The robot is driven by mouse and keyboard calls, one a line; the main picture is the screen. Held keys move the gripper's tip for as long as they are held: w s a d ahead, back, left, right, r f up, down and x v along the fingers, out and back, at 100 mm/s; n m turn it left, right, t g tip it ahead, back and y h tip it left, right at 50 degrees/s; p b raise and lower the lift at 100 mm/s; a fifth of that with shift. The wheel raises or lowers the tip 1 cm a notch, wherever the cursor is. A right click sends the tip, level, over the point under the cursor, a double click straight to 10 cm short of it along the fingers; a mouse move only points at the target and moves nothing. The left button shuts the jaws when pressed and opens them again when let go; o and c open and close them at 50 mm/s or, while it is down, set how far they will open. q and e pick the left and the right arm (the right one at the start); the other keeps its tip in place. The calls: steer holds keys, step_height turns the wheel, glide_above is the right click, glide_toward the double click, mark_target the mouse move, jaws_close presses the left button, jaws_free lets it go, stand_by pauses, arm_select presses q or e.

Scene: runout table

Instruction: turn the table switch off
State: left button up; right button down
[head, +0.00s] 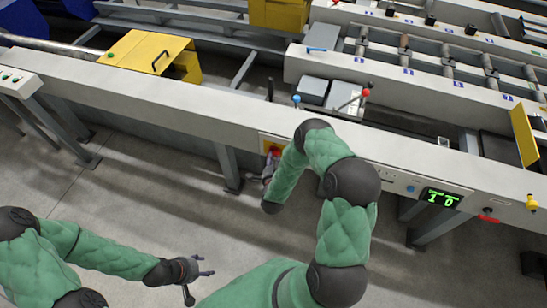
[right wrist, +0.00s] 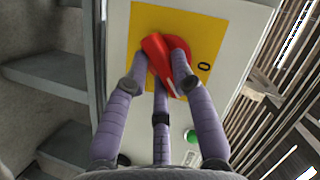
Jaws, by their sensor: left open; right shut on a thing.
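The table switch is a red rotary handle (right wrist: 160,60) on a yellow plate (right wrist: 200,22), with a "0" mark at the plate's right. In the right wrist view the handle lies slanted, from upper left to lower right. My right gripper (right wrist: 165,60) is shut on the handle, its purple fingers on either side of it. In the head view the yellow plate (head: 264,143) is on the table's front face, and my right gripper (head: 270,162) partly covers the switch. My left gripper (head: 206,275) is open and empty above the floor at lower left.
A green button (right wrist: 190,136) sits near the switch. Along the same front face are a lit green display (head: 442,198), a red button (head: 488,217) and a yellow knob (head: 532,202). The floor (head: 130,190) at left is clear.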

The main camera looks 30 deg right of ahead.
steer(key=n+g, duration=0.1)
steer(key=n, duration=0.1)
steer(key=n+g+h+p, duration=0.1)
steer(key=n, duration=0.1)
steer(key=n+g+h, duration=0.1)
steer(key=n+g, duration=0.1)
steer(key=shift+w+a+r+n+p, duration=0.15)
steer(key=shift+r+n+p, duration=0.15)
steer(key=shift+r+n, duration=0.1)
stand_by(0.5)
steer(key=c, duration=1)
jaws_free()
steer(key=shift+c, duration=0.2)
steer(key=shift+a, duration=0.1)
steer(key=v, duration=1.1)
steer(key=shift+s+a, duration=0.2)
steer(key=shift+a, duration=0.15)
